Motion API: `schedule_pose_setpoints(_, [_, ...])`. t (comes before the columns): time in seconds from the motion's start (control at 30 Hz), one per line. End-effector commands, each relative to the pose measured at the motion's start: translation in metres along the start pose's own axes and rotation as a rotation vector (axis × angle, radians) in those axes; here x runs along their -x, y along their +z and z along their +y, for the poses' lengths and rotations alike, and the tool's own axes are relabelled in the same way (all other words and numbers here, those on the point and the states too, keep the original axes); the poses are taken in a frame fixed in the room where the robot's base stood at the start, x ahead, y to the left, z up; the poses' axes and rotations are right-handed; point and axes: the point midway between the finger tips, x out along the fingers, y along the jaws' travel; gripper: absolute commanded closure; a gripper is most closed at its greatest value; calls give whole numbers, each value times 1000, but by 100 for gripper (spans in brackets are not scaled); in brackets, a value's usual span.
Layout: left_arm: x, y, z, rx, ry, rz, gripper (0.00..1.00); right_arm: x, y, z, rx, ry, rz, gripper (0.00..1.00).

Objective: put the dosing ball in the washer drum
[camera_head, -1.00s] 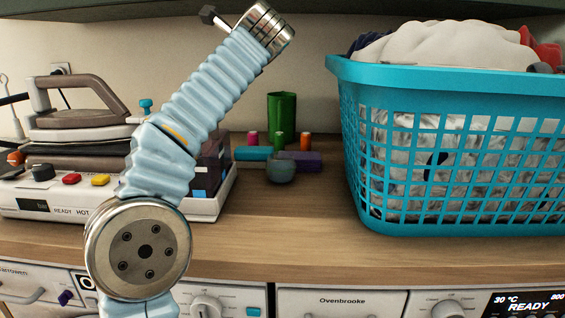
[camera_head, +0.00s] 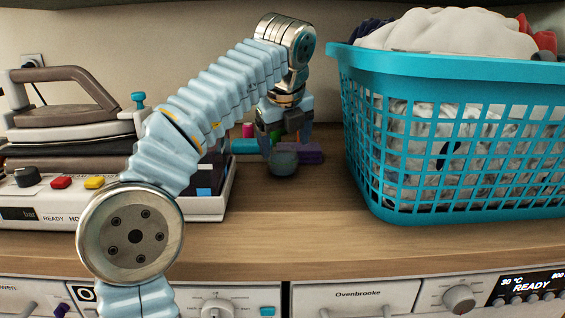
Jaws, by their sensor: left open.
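A small grey-green ball (camera_head: 283,163), which looks like the dosing ball, rests on the wooden counter between the iron station and the laundry basket. My left gripper (camera_head: 285,143) points down right at the ball, with its open fingers above it or around its upper part. I cannot tell if they touch it. The washer drum is out of view; only the tops of appliance fronts show below the counter, one with a lit READY display (camera_head: 529,286). My right gripper is not in view.
A turquoise laundry basket (camera_head: 460,68) full of cloth stands close on the right. A steam iron (camera_head: 70,105) on its station (camera_head: 110,205) stands left, behind my left arm. Teal (camera_head: 245,146) and purple (camera_head: 308,153) items lie behind the ball. The counter front (camera_head: 290,220) is clear.

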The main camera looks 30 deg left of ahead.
Motion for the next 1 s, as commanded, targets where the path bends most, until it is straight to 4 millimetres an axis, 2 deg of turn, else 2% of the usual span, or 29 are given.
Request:
schedule_pose_setpoints(0.17, [-16,-1,2,0,3,0,18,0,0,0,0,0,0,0])
schedule_pose_setpoints(0.4, [-51,-2,4,1,2,-1,18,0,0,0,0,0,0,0])
schedule_pose_setpoints(0.67, [-56,-2,3,1,-1,-1,18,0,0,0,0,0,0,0])
schedule_pose_setpoints(0.77, [-56,-2,3,1,0,-1,30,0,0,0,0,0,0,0])
schedule_pose_setpoints(1.0, [-56,-2,3,1,-1,-1,66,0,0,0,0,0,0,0])
